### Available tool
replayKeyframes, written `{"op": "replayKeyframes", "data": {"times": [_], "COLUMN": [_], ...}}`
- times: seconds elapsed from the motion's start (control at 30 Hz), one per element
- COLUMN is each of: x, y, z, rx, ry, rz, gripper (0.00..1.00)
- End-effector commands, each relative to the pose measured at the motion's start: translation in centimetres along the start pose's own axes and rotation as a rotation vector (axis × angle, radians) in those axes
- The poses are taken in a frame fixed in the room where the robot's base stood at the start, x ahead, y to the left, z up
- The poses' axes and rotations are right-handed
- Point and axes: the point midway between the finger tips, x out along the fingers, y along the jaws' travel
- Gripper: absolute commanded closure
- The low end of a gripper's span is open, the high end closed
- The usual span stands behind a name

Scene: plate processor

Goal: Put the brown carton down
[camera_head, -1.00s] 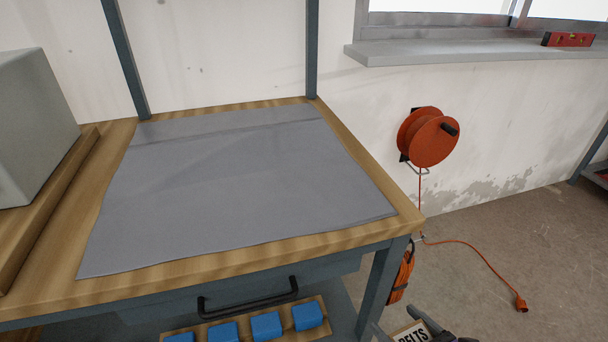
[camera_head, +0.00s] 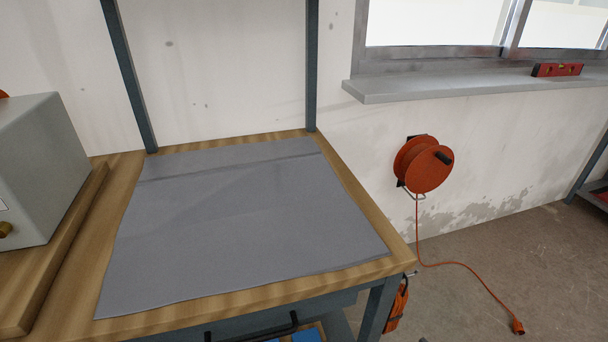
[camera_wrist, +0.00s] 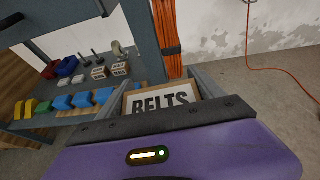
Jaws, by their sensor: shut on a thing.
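The brown carton (camera_wrist: 163,98), with a white face lettered "BELTS", shows in the wrist view just beyond the purple wrist housing. My gripper (camera_wrist: 166,90) is shut on it, with one grey finger on either side. The wrist housing hides the carton's near part. In the head view neither the carton nor the gripper can be made out. The workbench (camera_head: 405,262) has a wide grey mat (camera_head: 240,220) on its top, and the mat is bare.
A grey box-shaped machine (camera_head: 40,165) stands on the bench's left side, behind a wooden ledge.

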Motion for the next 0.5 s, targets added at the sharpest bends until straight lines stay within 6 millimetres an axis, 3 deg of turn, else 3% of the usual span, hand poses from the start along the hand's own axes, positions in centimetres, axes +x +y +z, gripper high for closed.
{"op": "replayKeyframes", "data": {"times": [0.03,0.27,0.5], "x": [-1.0,-3.4,-4.9], "y": [0.0,0.6,1.7], "z": [1.3,3.1,6.5], "rx": [0.016,0.056,0.093], "ry": [-0.002,-0.002,-0.003], "rz": [-0.024,-0.122,-0.215], "gripper": [0.67,0.67,0.67]}}
